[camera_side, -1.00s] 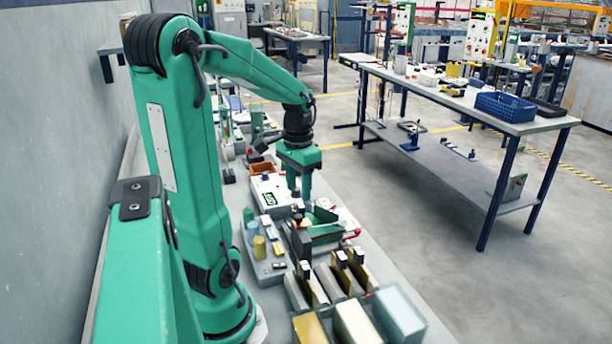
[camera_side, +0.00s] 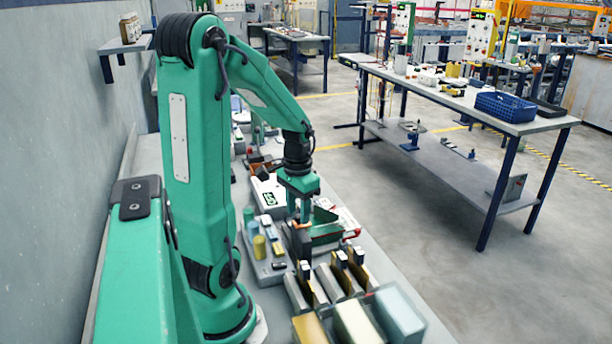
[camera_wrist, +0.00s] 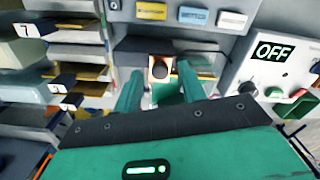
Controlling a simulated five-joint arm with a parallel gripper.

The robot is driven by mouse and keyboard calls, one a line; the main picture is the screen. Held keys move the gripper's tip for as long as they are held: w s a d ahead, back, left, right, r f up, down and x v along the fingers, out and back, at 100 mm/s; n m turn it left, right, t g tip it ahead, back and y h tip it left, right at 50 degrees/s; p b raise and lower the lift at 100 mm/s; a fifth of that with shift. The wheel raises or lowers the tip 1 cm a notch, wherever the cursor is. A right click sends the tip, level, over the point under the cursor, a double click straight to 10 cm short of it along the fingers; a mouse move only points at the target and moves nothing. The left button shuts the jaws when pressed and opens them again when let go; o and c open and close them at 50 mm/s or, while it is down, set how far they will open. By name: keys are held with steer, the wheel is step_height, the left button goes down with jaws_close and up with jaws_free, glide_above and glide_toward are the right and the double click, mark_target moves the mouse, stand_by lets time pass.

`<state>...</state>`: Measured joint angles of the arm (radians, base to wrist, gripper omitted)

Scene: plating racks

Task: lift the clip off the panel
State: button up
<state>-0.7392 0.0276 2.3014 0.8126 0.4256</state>
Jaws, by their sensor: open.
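A small dark round-topped piece (camera_wrist: 160,69), which looks like the clip, sits against a copper-coloured panel (camera_wrist: 153,62) in the wrist view. It shows between the two green fingers of my gripper (camera_wrist: 160,78), with space on both sides. In the side view my gripper (camera_side: 303,212) points down over the dark block at the near end of the green-sided station. There the fingers hide most of the clip and panel. My gripper is open and holds nothing.
A white box marked OFF (camera_wrist: 270,52) stands close by. Several upright plates with dark clips (camera_side: 304,268) stand in the rack nearer the side camera, before large pale blocks (camera_side: 398,312). A grey tray with small cylinders (camera_side: 258,247) lies left of the gripper.

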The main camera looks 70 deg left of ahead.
mark_target(303, 235)
steer(key=shift+f, duration=0.6)
jaws_close()
steer(key=shift+d, duration=0.1)
steer(key=shift+d+r, duration=0.1)
steer(key=shift+d, duration=1.75)
jaws_free()
